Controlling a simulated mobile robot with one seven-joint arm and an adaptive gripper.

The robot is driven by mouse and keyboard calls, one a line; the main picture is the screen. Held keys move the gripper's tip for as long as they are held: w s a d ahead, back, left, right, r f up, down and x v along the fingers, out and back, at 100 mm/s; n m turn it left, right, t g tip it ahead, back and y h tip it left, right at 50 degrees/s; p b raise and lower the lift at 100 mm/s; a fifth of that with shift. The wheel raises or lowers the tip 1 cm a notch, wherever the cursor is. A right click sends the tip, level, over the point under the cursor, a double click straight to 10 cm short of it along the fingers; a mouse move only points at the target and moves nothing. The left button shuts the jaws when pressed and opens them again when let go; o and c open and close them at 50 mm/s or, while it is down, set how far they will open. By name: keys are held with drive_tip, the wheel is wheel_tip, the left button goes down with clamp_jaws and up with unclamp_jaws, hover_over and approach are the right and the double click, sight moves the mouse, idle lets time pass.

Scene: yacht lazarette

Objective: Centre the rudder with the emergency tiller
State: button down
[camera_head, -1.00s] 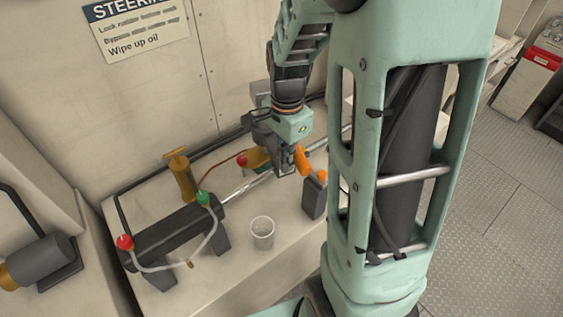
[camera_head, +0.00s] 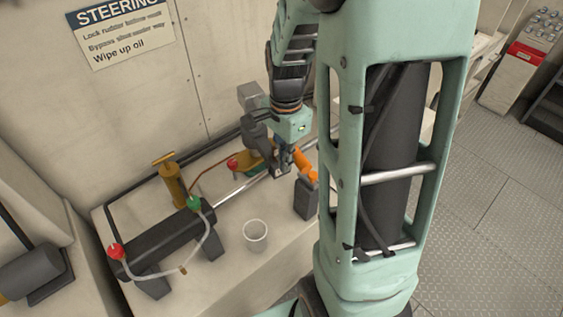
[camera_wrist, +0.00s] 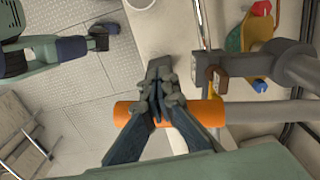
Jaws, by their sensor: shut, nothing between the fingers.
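The tiller's orange grip (camera_head: 303,160) is on a grey bar, seen in the wrist view to the right of the grip (camera_wrist: 125,114). My gripper (camera_head: 281,170) is down beside the grip, on its left in the head view. In the wrist view my gripper (camera_wrist: 160,72) has its fingers together and empty, crossing over the grip; I cannot tell whether they touch it. A grey tiller head (camera_wrist: 285,65) sits at the upper right of the wrist view. A silver rod (camera_head: 243,187) runs from a dark cylinder (camera_head: 160,237) toward my gripper. The rudder is not seen.
A dark block (camera_head: 305,200) with an orange top stands right of my gripper. A steering sign (camera_head: 122,30) is on the wall.

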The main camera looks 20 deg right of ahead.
drive_tip(key=shift+d, duration=0.95)
idle(1.5)
wheel_tip(320, 180, up, 5)
drive_tip(key=p, duration=0.4)
drive_tip(key=shift+f, duration=0.1)
wheel_tip(320, 180, up, 2)
drive_tip(key=shift+r+p, duration=0.2)
drive_tip(key=shift+p, duration=0.4)
drive_tip(key=shift+r, duration=0.9)
